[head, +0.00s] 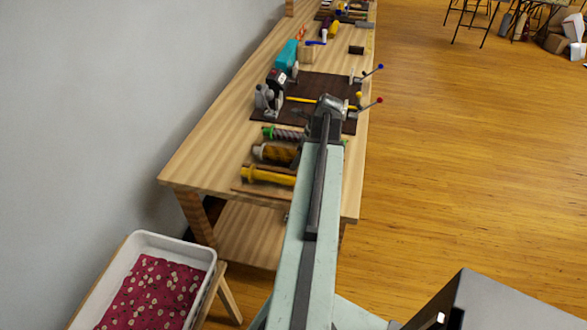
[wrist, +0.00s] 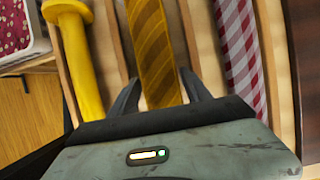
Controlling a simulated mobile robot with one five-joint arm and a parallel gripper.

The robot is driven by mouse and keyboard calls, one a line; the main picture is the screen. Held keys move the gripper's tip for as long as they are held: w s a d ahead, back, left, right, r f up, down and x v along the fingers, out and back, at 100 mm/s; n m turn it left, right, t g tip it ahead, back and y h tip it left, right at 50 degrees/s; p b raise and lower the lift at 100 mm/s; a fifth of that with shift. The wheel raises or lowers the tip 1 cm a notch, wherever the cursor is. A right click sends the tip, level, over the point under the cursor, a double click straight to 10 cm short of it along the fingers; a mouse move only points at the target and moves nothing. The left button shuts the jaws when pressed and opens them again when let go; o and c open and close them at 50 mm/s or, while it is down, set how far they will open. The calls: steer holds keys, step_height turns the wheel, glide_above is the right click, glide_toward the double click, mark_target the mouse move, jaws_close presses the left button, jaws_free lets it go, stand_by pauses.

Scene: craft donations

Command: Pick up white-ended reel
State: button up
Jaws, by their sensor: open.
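The white-ended reel (head: 278,153), with a pale end and brown-gold striped winding, lies on the workbench between two other reels in the head view. My arm hides its right part. In the wrist view its striped winding (wrist: 152,45) runs up the middle; its pale end is out of view. My gripper (wrist: 158,83) is open, with one finger on each side of this winding. I cannot tell whether the fingers touch it.
A yellow reel (head: 267,175) lies in front, and a green-ended striped reel (head: 288,134) behind. Slats separate the reels in the wrist view. A dark board (head: 318,86) with metal tools lies farther back. A white tray (head: 210,258) with red cloth stands at lower left.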

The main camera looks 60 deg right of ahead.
steer(key=shift+r, duration=0.1)
jaws_close()
step_height(320, 180, up, 10)
steer(key=p, duration=1)
steer(key=shift+r, duration=0.1)
